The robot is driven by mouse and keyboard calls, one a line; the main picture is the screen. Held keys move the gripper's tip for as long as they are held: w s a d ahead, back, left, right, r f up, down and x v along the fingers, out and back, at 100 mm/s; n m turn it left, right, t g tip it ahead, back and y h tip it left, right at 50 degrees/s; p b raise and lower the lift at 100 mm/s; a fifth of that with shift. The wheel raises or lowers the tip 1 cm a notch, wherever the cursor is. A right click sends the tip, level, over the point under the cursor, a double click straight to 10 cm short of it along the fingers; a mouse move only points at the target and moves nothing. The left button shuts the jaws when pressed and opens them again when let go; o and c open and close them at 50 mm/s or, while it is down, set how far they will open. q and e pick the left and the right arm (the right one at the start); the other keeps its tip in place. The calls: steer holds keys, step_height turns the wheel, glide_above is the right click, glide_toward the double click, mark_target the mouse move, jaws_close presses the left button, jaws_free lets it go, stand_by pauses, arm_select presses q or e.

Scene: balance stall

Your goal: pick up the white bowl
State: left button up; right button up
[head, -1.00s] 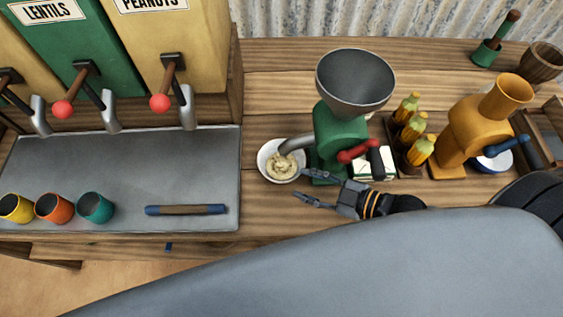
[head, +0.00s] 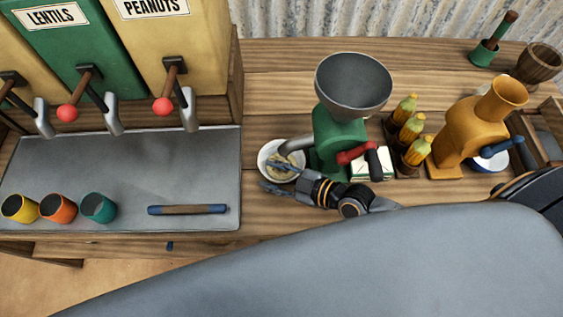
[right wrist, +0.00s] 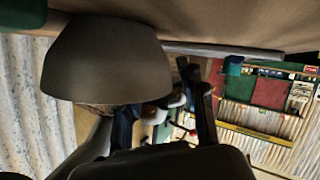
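The white bowl (head: 265,149) stands on the wooden counter under the spout of the green grinder (head: 333,135), with pale paste in it. My right gripper (head: 272,175) is at its front right side. Its fingers are apart, one reaching over the bowl's near part and the other lower, in front of it; they hide part of the bowl and paste. In the right wrist view the bowl (right wrist: 105,60) looks large and shaded, upside down, beside the dark fingers. I cannot tell whether they touch it. My left gripper is not in view.
The grinder has a red and dark crank (head: 360,153). Corn cobs (head: 411,128) and an orange grinder (head: 470,130) stand to the right. A metal tray (head: 150,165) at left holds cups and a blue-ended bar (head: 187,209). Counter between tray and bowl is clear.

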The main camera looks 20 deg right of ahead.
jaws_close()
steer(key=shift+r, duration=0.25)
